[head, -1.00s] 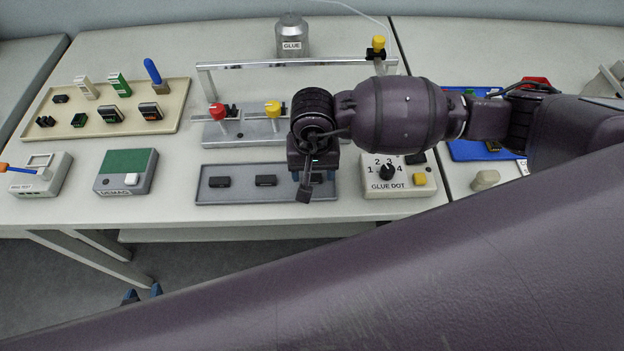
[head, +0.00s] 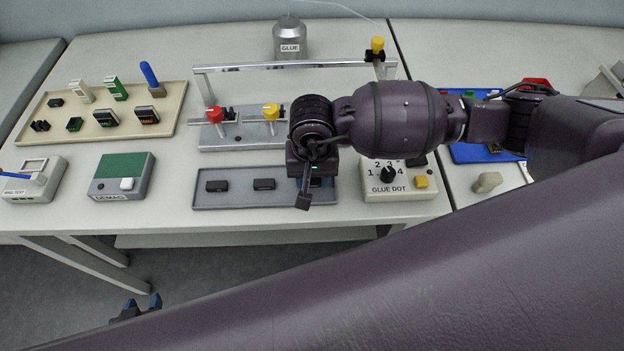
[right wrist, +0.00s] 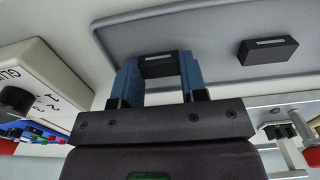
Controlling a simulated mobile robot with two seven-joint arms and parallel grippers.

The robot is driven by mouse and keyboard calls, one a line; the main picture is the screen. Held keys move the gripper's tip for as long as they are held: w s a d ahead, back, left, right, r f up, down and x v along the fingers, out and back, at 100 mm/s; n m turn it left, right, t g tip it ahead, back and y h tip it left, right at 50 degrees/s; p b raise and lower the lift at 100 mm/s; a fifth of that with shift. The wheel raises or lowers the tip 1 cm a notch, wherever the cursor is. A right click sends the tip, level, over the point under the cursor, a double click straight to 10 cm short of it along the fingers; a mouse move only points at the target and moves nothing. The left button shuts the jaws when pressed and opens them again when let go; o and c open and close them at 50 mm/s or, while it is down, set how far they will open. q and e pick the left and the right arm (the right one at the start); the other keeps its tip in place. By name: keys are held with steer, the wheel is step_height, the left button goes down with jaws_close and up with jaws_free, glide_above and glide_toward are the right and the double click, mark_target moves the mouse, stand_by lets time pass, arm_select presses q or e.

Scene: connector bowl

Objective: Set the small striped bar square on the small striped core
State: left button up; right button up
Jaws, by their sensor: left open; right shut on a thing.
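My right gripper (right wrist: 160,82) has its blue fingers on both sides of a small dark bar with a pale stripe (right wrist: 158,66), at the grey tray; I cannot tell whether the bar is lifted. In the head view my right wrist mostly hides this gripper and bar. Another dark bar with a pale mark (right wrist: 268,52) lies beside it in the tray. My left gripper (head: 142,304) is open and empty, low in front of the table. Small dark parts (head: 40,126) lie in the beige tray; I cannot make out which is the small striped core.
The grey tray (head: 230,202) also holds a bar at its left end (head: 217,185). Behind it stands a clamp fixture (head: 245,140) with red and yellow knobs. A glue dot box (head: 400,185) is close right of my right gripper; a demag box (head: 122,176) stands left.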

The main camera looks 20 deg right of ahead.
mark_target(312, 180)
steer(key=shift+r+p, duration=1.1)
steer(key=shift+r, duration=1.35)
